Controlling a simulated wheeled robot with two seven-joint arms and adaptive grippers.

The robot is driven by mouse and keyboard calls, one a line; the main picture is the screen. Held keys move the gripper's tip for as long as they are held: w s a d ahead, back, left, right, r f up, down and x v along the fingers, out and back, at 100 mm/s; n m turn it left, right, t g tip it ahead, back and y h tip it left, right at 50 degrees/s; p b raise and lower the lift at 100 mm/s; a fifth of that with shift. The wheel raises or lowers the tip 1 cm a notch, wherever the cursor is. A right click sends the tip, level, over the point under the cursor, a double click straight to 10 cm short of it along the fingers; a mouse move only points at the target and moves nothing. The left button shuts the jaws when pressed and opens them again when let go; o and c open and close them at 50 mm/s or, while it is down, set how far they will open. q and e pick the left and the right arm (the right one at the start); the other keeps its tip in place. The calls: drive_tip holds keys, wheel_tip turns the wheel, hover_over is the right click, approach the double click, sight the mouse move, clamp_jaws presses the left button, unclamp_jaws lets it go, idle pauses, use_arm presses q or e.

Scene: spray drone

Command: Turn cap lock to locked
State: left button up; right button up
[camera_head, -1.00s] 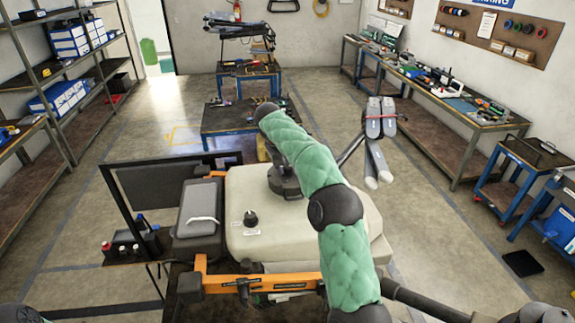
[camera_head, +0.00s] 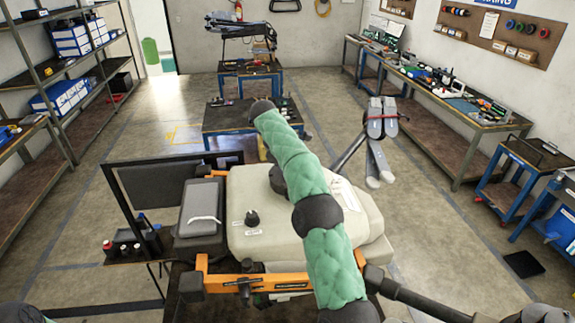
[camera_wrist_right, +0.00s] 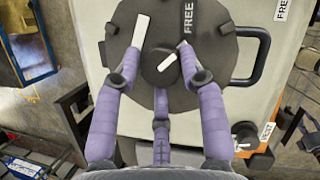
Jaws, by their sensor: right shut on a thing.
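The dark grey round cap (camera_wrist_right: 218,55) sits on the pale tank in the right wrist view. It has a central knob (camera_wrist_right: 158,62) with a white pointer mark, a white bar, and a dark tab lettered FREE. The purple-sleeved fingers of my right gripper (camera_wrist_right: 160,78) come in from below, one each side of the knob and one beneath it. They are closed in on the cap; the exact contact is hard to see. In the head view my green-sleeved right arm hides most of the cap. My left gripper is out of view.
The pale tank (camera_head: 250,240) has a small black knob (camera_head: 252,217) and an orange frame bar (camera_head: 290,282) at its front. A black handle (camera_wrist_right: 262,50) curves beside the cap. A dark screen panel (camera_head: 150,190) stands left. Shelves and benches are farther off.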

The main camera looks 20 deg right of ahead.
drive_tip(key=o, duration=1.1)
drive_tip(key=shift+d+r, duration=0.15)
drive_tip(key=shift+d, duration=0.1)
drive_tip(key=shift+s+d, duration=0.1)
drive_tip(key=shift+d, duration=0.05)
drive_tip(key=shift+a+r, duration=0.25)
drive_tip(key=shift+a, duration=0.05)
drive_tip(key=shift+v, duration=1.2)
drive_tip(key=s+a, duration=0.1)
drive_tip(key=a, duration=0.2)
drive_tip(key=s+a, duration=0.1)
drive_tip(key=a, duration=0.3)
drive_tip(key=s+a, duration=0.1)
drive_tip(key=a, duration=0.3)
drive_tip(key=shift+a, duration=0.1)
